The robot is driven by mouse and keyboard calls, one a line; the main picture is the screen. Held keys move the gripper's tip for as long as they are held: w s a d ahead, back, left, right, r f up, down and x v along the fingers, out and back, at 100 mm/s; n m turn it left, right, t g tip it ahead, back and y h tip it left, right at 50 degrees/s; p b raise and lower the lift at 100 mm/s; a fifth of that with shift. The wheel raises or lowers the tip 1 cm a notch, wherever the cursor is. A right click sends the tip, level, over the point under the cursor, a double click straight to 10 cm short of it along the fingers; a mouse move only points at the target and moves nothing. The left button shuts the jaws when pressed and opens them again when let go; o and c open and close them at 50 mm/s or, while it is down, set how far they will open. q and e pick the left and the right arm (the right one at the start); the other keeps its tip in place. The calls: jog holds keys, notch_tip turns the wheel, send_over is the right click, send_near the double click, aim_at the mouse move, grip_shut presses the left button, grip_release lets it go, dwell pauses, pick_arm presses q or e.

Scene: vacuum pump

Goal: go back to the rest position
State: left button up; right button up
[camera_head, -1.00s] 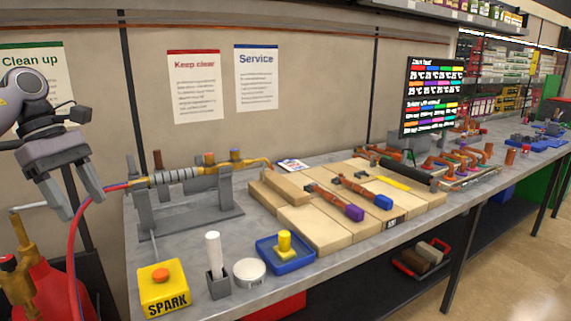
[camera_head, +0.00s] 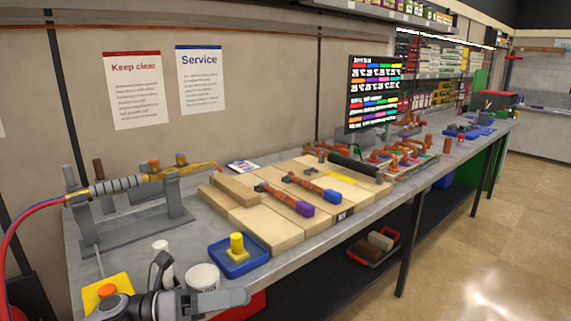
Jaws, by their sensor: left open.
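My left gripper (camera_head: 205,300) is low at the bottom edge of the head view, in front of the bench. A grey part of it points right and a dark part stands up beside the white stick. Its jaws are open, and I see nothing held in it. The brass torch (camera_head: 150,175) with its grey ribbed handle lies across the grey stand (camera_head: 140,222), apart from the gripper. Its red and blue hoses (camera_head: 22,222) hang off to the left. My right gripper is not in view.
The yellow spark box (camera_head: 106,288), white tub (camera_head: 203,277) and blue tray (camera_head: 238,262) with a yellow piece stand close to my left gripper. Wooden boards (camera_head: 265,228) with copper-coloured pipe parts lie beyond. A screen (camera_head: 374,95) stands farther back. The floor at right is clear.

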pick_arm(q)
jog(key=s+a+f+n+t+y, duration=0.2)
jog(key=f+n+t+y, duration=0.4)
jog(key=n, duration=0.8)
jog(key=s+a+f+n+t+y, duration=0.3)
jog(key=f+n+t, duration=0.45)
jog(key=n, duration=0.65)
jog(key=s+a+f+n+g+y, duration=0.3)
jog(key=s+f+n+y, duration=0.1)
jog(key=s+f+n, duration=0.2)
jog(key=s+a+f+n+g+y, duration=0.3)
jog(key=s+f+n, duration=0.3)
jog(key=s+f, duration=0.2)
jog(key=shift+s+a+f+y, duration=0.15)
jog(key=shift+f+y, duration=0.05)
jog(key=shift+y, duration=0.2)
jog(key=c, duration=0.3)
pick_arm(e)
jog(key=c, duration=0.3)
